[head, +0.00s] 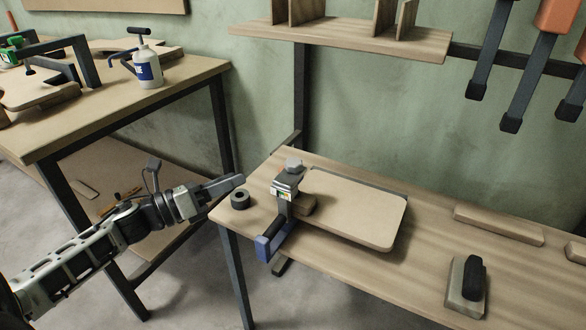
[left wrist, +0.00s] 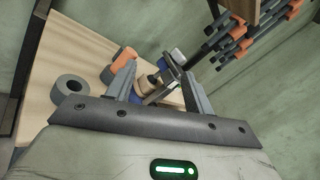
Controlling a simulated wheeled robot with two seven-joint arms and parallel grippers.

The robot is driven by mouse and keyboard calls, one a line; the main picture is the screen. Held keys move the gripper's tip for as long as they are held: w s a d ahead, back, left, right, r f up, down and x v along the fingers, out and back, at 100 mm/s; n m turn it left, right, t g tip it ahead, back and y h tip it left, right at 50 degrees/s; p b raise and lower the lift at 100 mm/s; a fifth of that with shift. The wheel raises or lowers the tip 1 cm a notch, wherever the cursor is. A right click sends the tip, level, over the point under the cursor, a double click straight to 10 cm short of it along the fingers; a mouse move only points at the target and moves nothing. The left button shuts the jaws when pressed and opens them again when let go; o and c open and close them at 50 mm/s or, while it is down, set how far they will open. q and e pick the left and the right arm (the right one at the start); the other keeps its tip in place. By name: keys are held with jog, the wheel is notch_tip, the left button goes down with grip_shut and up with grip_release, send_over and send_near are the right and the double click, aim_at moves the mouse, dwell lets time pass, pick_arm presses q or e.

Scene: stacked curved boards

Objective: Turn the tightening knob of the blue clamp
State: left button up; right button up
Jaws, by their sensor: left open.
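The blue clamp (head: 264,248) sits at the left end of the near workbench, with a blue lower part, a dark bar and a grey upper block. A grey faceted knob (head: 293,165) tops it. My right gripper is not in view.
A black tape roll (head: 240,200) lies just below my left gripper; it also shows in the wrist view (left wrist: 71,88). A sanding block (head: 467,285) and wooden strips (head: 498,225) lie right on the workbench (head: 330,263). A second table (head: 190,78) holds a glue bottle (head: 147,68).

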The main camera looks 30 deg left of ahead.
aim_at(293, 161)
pick_arm(q)
jog(key=w+d+r+m+g+h, duration=0.1)
jog(key=w+d+m, duration=0.1)
jog(key=d+m, duration=0.1)
jog(key=w+d+m+g+h, duration=0.1)
jog(key=w+d+m, duration=0.2)
jog(key=m, duration=0.1)
jog(key=w+d+r+m+g+h, duration=0.1)
jog(key=w+d+m+g+h, duration=0.1)
jog(key=w+d+m, duration=0.1)
jog(key=shift+w+r, duration=0.2)
jog(key=shift+r, duration=0.15)
jog(key=shift+w+d+f+p, duration=0.1)
jog(key=shift+w+d+p, duration=0.25)
jog(key=shift+d, duration=0.15)
jog(key=c, duration=1)
